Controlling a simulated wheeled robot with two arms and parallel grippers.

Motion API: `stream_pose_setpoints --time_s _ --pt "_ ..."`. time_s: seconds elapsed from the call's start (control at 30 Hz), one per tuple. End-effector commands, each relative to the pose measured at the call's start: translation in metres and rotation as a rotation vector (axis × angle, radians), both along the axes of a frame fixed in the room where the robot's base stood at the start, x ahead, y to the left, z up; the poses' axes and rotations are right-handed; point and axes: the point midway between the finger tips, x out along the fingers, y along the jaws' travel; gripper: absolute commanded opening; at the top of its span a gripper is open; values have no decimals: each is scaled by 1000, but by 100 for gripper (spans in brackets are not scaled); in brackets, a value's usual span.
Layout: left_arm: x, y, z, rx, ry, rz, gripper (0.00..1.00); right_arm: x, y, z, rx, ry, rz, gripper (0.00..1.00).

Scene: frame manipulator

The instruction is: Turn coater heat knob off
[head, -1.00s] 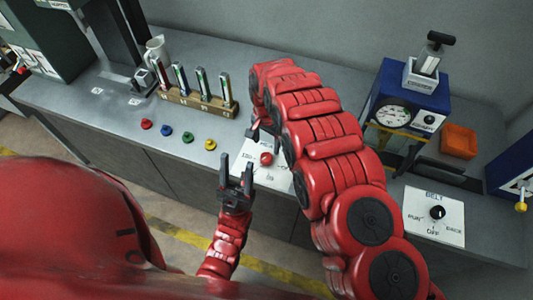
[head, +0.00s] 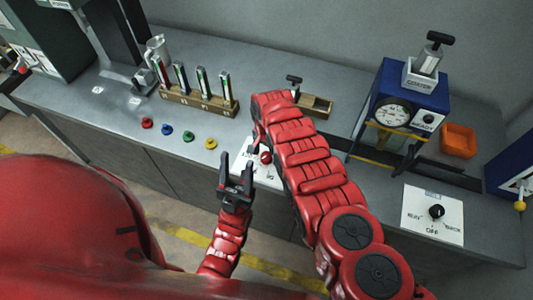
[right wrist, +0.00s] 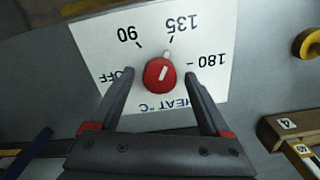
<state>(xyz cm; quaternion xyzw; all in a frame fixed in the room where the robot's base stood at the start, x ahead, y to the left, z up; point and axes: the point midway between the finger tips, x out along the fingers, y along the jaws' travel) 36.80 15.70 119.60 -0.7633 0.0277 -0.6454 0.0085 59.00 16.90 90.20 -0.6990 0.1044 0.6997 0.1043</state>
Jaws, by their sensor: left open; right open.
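The coater heat knob (right wrist: 160,75) is red and round with a white pointer line, on a white plate (right wrist: 100,45) marked OFF, 90, 135 and 180. Its line points about at 135. In the head view the knob (head: 266,157) shows just left of my right arm. My right gripper (right wrist: 159,77) is open, with one finger on each side of the knob in the right wrist view. I see gaps between the fingers and the knob; their height above the plate is unclear. My left gripper (head: 237,162) is open and empty at the counter's front edge.
A white BELT plate (head: 420,225) with a black knob (head: 437,212) is at the right. Several coloured buttons (head: 188,135) and a wooden rack of vials (head: 205,107) lie left of the knob. A blue gauge box (head: 415,95) and an orange tray (head: 458,141) stand at the back right.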

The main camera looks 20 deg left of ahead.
Motion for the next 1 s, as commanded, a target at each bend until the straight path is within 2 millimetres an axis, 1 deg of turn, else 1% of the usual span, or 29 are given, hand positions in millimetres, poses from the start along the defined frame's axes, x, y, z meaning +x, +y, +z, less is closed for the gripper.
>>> stream_pose_setpoints --time_s 0.07,0.2,0.47,0.5,0.53,0.77,1.0 --pt "0 0 0 0 0 0 50 0 0 0 0 0 0 81" --pt "0 0 0 0 0 0 50 0 0 0 0 0 0 56" --pt "0 0 0 0 0 0 50 0 0 0 0 -1 0 9" --pt "0 0 0 0 0 0 50 0 0 0 0 -1 0 2" --pt "0 0 0 0 0 0 50 0 0 0 0 -1 0 0" --pt "0 0 0 0 0 0 50 1 0 0 0 -1 16 0" --pt "0 0 0 0 0 0 50 1 -1 0 0 -2 117 0"
